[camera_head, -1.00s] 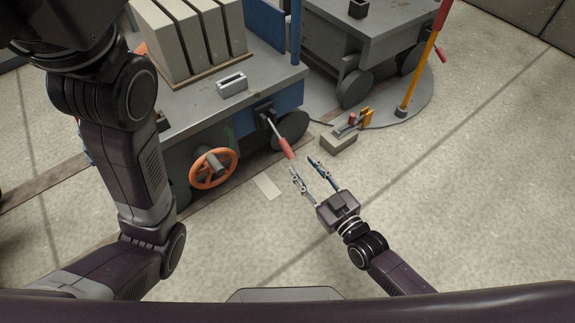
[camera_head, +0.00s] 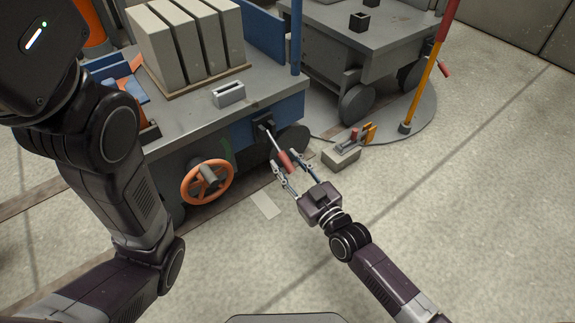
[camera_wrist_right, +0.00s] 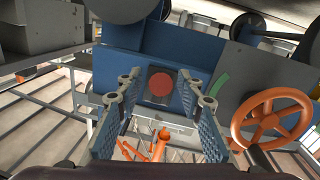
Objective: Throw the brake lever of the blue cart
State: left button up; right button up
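The blue cart (camera_head: 270,107) stands at the upper middle of the head view. Its brake lever (camera_head: 272,141) slopes out and down from a black bracket on the blue panel and ends in a red grip (camera_head: 285,162). My right gripper (camera_head: 287,168) is open, with its fingers on either side of the end of the red grip. In the right wrist view the red grip (camera_wrist_right: 161,84) shows end-on between the spread fingers (camera_wrist_right: 160,95). I cannot tell whether a finger touches it.
An orange handwheel (camera_head: 207,182) is on the cart's side, left of the lever. Grey slabs (camera_head: 190,45) and a slotted block (camera_head: 228,94) sit on the cart. A small floor box with levers (camera_head: 341,159) and a red-yellow pole (camera_head: 424,85) stand right. Floor at right is clear.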

grip_shut()
dwell(0.4)
